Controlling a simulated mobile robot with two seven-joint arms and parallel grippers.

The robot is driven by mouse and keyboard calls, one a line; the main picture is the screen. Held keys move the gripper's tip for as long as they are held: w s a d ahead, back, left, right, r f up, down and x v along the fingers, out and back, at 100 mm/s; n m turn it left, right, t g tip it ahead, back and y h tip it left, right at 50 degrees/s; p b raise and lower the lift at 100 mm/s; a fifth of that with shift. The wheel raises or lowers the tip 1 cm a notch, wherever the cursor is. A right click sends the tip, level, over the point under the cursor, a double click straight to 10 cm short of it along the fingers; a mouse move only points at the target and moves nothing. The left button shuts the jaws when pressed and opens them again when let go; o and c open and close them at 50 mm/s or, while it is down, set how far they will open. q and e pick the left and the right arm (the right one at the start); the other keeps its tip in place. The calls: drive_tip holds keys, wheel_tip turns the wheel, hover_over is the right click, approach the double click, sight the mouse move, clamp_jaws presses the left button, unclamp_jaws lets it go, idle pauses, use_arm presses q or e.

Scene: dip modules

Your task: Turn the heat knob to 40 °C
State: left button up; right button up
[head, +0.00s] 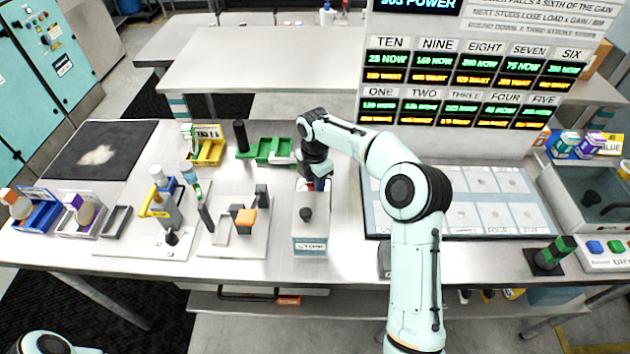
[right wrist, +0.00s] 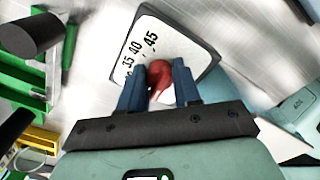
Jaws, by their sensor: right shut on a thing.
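The heat knob (right wrist: 159,72) is red and sits on a white dial plate (right wrist: 178,38) in the right wrist view. The numbers 35, 40 and 45 are printed on the plate, beyond the knob. My right gripper (right wrist: 160,66) is shut on the knob, one blue finger on each side. The fingers cover part of the dial, and I cannot tell which number the knob points to. In the head view my right gripper (head: 318,184) reaches down at the back of a pale box (head: 310,246), and the knob is mostly hidden there. My left gripper is out of view.
Green bins (head: 268,150) and a yellow bin (head: 206,152) lie behind to the left. A grey board (head: 232,243) with small parts is left of the box, and a panel of white cards (head: 465,218) is right.

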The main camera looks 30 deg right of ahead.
drive_tip(key=m, duration=0.5)
drive_tip(key=shift+a+r+m+p, duration=0.1)
drive_tip(key=shift+a+m+p, duration=0.05)
drive_tip(key=shift+m+p, duration=0.2)
drive_tip(key=m, duration=0.5)
drive_tip(key=shift+a, duration=0.1)
drive_tip(key=m, duration=0.5)
drive_tip(key=shift+m, duration=0.35)
drive_tip(key=m, duration=0.5)
drive_tip(key=shift+r, duration=0.1)
drive_tip(key=shift+m, duration=0.4)
drive_tip(key=o, duration=1)
